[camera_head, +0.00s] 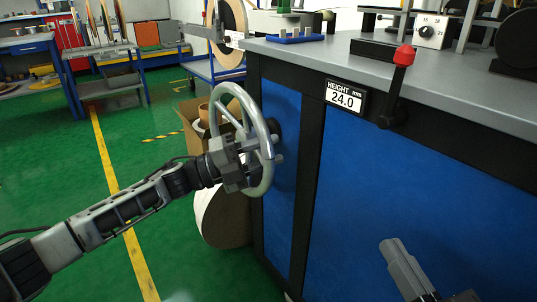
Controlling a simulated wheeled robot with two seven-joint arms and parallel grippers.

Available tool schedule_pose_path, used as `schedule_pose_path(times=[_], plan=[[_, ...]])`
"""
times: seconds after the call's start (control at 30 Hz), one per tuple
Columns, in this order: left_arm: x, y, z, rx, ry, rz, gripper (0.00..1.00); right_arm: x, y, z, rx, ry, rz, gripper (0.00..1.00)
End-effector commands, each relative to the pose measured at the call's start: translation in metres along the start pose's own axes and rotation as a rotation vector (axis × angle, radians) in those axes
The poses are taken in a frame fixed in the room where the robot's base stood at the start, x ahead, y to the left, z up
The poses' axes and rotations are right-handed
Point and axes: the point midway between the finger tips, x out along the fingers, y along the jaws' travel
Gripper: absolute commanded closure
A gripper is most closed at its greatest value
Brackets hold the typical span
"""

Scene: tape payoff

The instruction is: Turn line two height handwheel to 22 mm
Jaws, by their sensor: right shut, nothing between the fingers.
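The height handwheel (222,97) is a grey spoked wheel on the left end of the blue machine cabinet. A display (345,98) on the cabinet front reads HEIGHT mm 24.0. My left gripper (262,160) is at the near lower part of the wheel, with its fingers at the rim and spokes. The wheel and the gripper body overlap, so I cannot tell whether the fingers are closed on the rim. My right gripper (395,258) is at the bottom right, in front of the blue panel, shut and empty, away from the wheel.
A red-knobbed lever (403,60) sticks up beside the display at the grey bench top's edge (470,97). A cardboard box (188,112) and a large white roll (222,215) stand on the floor behind the wheel. Green floor at left is open, with a yellow line (110,170).

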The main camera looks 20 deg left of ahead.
Motion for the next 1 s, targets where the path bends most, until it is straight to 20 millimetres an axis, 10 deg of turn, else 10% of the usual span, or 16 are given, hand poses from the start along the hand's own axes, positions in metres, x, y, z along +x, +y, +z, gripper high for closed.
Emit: schedule_pose_path(times=[0.33,0.47,1.0], plan=[[0.004,0.0,0.0,0.0,-0.001,0.001,0.64,0.0,0.0,-0.002,-0.01,0.009,-0.003,1.0],[0.004,0.0,0.0,0.0,-0.001,0.001,1.0,0.0,0.0,-0.002,-0.01,0.009,-0.003,1.0],[0.006,-0.012,0.001,-0.108,-0.026,-0.046,1.0,-0.01,-0.004,0.02,0.155,-0.143,0.04,1.0]])
